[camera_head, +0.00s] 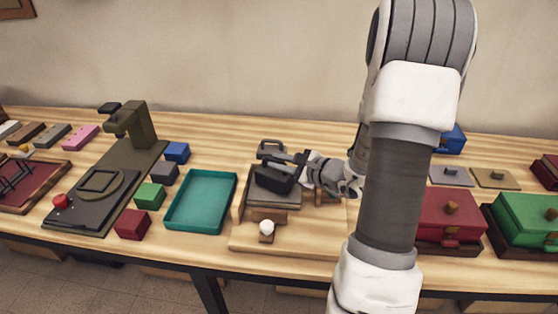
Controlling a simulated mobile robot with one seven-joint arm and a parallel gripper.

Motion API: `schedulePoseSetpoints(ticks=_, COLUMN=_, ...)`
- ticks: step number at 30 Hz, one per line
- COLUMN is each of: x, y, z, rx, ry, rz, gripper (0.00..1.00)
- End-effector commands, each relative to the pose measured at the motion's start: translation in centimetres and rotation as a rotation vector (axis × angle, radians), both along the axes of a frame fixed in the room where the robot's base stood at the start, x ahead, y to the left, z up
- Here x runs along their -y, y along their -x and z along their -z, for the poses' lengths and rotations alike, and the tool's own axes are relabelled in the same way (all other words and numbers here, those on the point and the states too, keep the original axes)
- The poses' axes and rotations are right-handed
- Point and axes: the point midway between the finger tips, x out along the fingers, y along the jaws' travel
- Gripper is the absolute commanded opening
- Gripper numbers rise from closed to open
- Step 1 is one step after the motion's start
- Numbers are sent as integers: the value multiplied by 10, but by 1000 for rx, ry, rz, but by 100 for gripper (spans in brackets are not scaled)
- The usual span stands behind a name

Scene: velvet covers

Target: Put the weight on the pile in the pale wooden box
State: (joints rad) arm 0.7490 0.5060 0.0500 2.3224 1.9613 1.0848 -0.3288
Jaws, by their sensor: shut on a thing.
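The pale wooden box (238,240) stands right of the teal tray, with a white knob (266,227) on a brown block at its front. A flat grey pile (285,202) lies inside it. My gripper (290,162) reaches in from the right and is shut on the weight, a dark block (270,180) at the top of the pile. Whether the weight touches the pile or hangs just above it, I cannot tell. A dark handle-like loop (271,146) shows behind it.
The empty teal tray (170,221) stands to the left, with blue, green and red blocks beside it. A dark press-like stand (137,128) is further left. A red box (450,212) and a green box (525,215) stand to the right.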

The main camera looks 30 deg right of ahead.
Motion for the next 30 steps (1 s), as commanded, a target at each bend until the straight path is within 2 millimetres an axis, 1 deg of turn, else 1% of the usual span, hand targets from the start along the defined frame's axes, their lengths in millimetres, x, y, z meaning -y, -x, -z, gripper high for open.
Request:
schedulePoseSetpoints(ticks=1, x=0, y=-1, z=-4, rx=9, ry=1, rz=-1, gripper=0)
schedulePoseSetpoints(ticks=5, x=0, y=-1, z=-3, rx=9, ry=1, rz=-1, gripper=0)
schedulePoseSetpoints(ticks=30, x=0, y=-1, z=8, rx=9, ry=1, rz=-1, gripper=0)
